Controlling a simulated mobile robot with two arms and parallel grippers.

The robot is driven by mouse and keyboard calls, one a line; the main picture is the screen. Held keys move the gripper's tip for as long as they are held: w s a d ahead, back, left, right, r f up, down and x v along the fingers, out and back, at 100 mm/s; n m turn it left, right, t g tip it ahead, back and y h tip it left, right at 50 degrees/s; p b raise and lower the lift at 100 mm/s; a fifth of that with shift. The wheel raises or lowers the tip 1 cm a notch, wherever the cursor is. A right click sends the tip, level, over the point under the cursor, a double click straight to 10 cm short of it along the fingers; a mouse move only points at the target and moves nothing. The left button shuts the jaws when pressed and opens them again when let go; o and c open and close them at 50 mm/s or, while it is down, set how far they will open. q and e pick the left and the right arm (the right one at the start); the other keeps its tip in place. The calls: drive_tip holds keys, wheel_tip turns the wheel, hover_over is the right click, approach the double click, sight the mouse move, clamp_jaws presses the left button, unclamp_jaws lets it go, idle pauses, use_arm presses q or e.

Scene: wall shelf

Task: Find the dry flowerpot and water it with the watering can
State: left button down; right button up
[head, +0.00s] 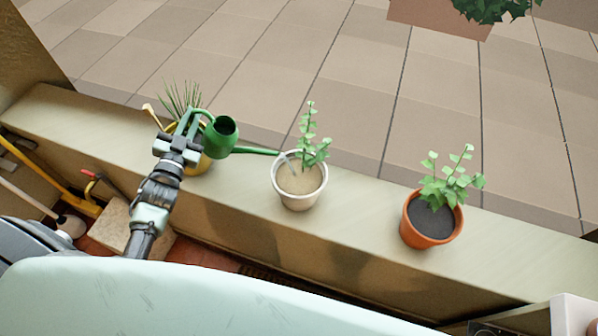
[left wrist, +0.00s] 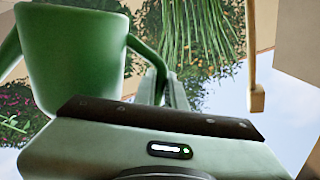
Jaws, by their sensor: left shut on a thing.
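My left gripper (head: 182,142) is shut on the green watering can (head: 222,138), held above the ledge. The can also fills the upper left of the left wrist view (left wrist: 72,60). Its spout points right and ends over the rim of the white flowerpot (head: 298,200). A thin pale streak, which looks like water, runs from the spout tip into this pot. Its soil is light and sandy, with a leafy plant. The terracotta flowerpot (head: 427,240) to the right has dark soil. A yellow pot (head: 203,166) with a spiky plant stands partly hidden behind my gripper and the can.
The pots stand on a long beige ledge (head: 365,213), with free room between the white and terracotta pots. Below it at left are a yellow-handled tool (head: 55,190) and a pale block (head: 118,222). Another plant (head: 490,10) shows at top right.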

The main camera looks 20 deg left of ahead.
use_arm(q)
drive_tip(key=shift+d+r+m, duration=0.2)
drive_tip(key=shift+d+m, duration=0.1)
drive_tip(key=shift+d, duration=0.1)
idle(0.3)
drive_tip(key=shift+d+r, duration=0.25)
drive_tip(key=shift+d, duration=0.15)
idle(0.6)
drive_tip(key=shift+a+f, duration=0.3)
drive_tip(key=shift+a, duration=0.15)
drive_tip(key=a+r+n+g+p, duration=0.1)
drive_tip(key=a+r+n+p, duration=0.3)
drive_tip(key=p, duration=0.4)
drive_tip(key=shift+w+a+r+n, duration=0.2)
drive_tip(key=shift+a+n, duration=0.3)
drive_tip(key=shift+n, duration=0.5)
